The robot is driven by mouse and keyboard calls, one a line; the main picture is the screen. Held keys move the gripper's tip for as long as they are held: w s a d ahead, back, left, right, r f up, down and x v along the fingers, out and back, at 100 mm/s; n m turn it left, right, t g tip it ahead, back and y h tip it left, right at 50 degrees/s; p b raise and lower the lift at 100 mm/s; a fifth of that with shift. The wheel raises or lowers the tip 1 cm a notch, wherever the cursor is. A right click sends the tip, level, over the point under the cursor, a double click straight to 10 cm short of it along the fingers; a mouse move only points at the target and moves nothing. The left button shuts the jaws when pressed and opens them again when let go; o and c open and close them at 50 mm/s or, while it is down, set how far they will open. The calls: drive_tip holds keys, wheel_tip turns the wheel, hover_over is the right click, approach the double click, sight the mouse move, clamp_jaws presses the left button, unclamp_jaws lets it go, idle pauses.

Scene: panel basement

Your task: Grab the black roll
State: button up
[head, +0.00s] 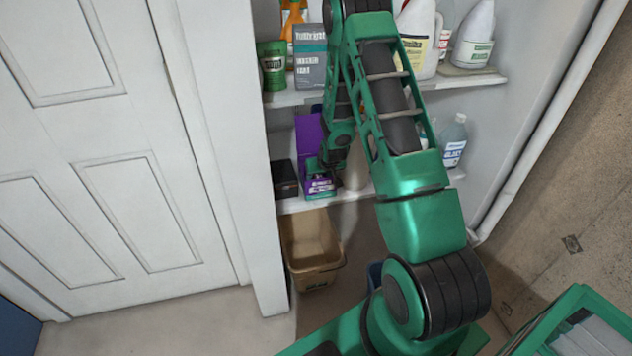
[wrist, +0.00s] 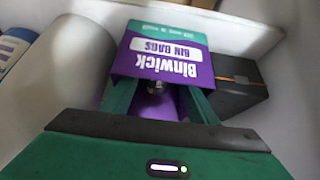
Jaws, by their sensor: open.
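A purple and green bin bag box (head: 309,135) stands on the lower shelf. It also shows in the wrist view (wrist: 165,62), with its lettering upside down. My gripper (head: 328,168) reaches into the shelf at this box. In the wrist view my gripper (wrist: 158,88) is open, its two green fingers spread at the box's opening. A small dark shape (wrist: 155,87) shows between the fingers; it may be the black roll, but most of it is hidden in shadow and behind the box panel. Nothing is visibly held.
A black box (head: 284,178) stands close beside the bin bag box; it also shows in the wrist view (wrist: 236,85). A pale cylinder (wrist: 75,62) stands on the other side. A tan bin (head: 312,250) is below.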

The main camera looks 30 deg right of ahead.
sight(318, 176)
drive_tip(key=x, duration=0.4)
drive_tip(key=shift+w, duration=0.2)
drive_tip(key=c, duration=1)
